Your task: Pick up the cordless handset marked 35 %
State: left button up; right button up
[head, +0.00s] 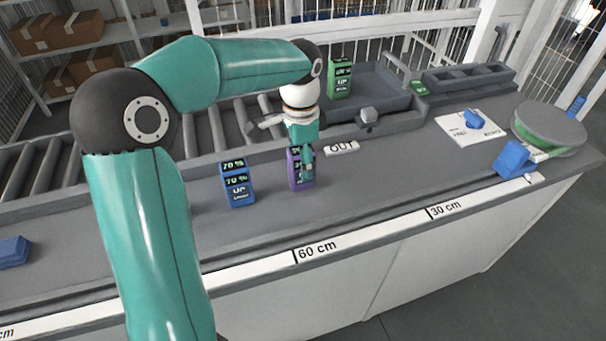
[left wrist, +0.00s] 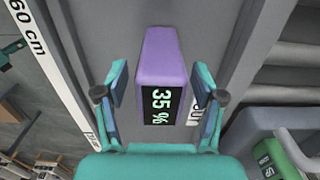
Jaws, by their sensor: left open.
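The purple handset (head: 294,176) stands upright on the grey counter in the head view, partly hidden by my left gripper (head: 304,158). In the left wrist view the purple handset (left wrist: 163,65) shows "35 %" in green digits on a dark display. My left gripper (left wrist: 160,85) is open, with one finger on each side of the handset. A gap shows on the left side; the right finger is close to it, and I cannot tell if it touches. My right gripper is in neither view.
A blue handset (head: 238,186) marked 70 % stands left of the purple one. A green handset (head: 341,80) stands in a grey tray behind. A small sign (head: 341,148) lies just right. Blue objects (head: 514,159) and a round turntable (head: 549,126) are farther right. The front counter is clear.

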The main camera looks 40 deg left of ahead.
pick_arm(q)
grip_shut()
jog(key=shift+r, duration=0.15)
